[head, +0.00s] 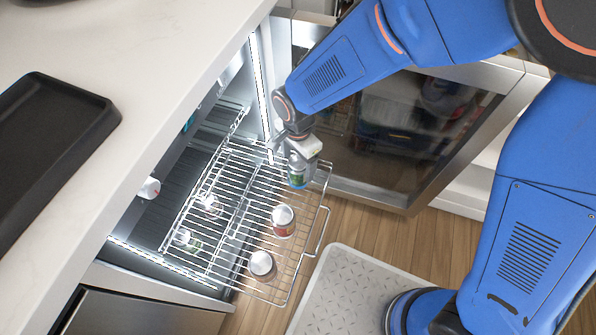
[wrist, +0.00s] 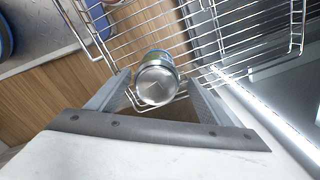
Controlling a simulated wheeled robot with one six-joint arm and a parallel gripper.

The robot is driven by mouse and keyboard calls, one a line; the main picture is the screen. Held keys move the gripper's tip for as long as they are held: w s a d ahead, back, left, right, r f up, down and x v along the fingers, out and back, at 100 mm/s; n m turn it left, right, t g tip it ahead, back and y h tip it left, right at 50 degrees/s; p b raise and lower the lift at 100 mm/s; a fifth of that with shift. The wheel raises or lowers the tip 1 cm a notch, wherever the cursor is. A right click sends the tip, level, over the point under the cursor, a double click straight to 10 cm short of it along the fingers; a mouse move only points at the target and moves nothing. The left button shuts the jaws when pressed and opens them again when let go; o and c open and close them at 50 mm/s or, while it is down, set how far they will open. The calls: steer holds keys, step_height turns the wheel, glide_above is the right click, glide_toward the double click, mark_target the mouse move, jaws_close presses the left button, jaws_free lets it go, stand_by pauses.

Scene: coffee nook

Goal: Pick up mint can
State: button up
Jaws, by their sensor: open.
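The mint can (head: 298,172), with a green-blue side and a silver top, stands on the pulled-out wire rack at its far right. In the wrist view its round silver lid (wrist: 156,84) shows between my two fingers, with a strip of its coloured side beyond. My gripper (head: 297,154) is open right at the top of this can and hides part of it. The fingers also show in the wrist view (wrist: 157,78), one to each side of the lid. I cannot tell how far down the fingers reach.
The wire rack (head: 262,190) extends from a lit cooler. It also holds a red-sided can (head: 283,221) and a brown-sided can (head: 262,265), nearer the front. Clear glasses (head: 211,206) stand further in. The open glass door (head: 400,140) is at right, the counter (head: 150,60) at left.

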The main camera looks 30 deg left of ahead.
steer(key=shift+s+d+f, duration=0.1)
steer(key=shift+s+f, duration=0.05)
steer(key=shift+f, duration=1.25)
steer(key=shift+s+d+f, duration=0.1)
steer(key=shift+s+f, duration=0.05)
steer(key=shift+f, duration=1.25)
steer(key=c, duration=1.5)
steer(key=shift+o, duration=0.2)
steer(key=shift+r, duration=0.15)
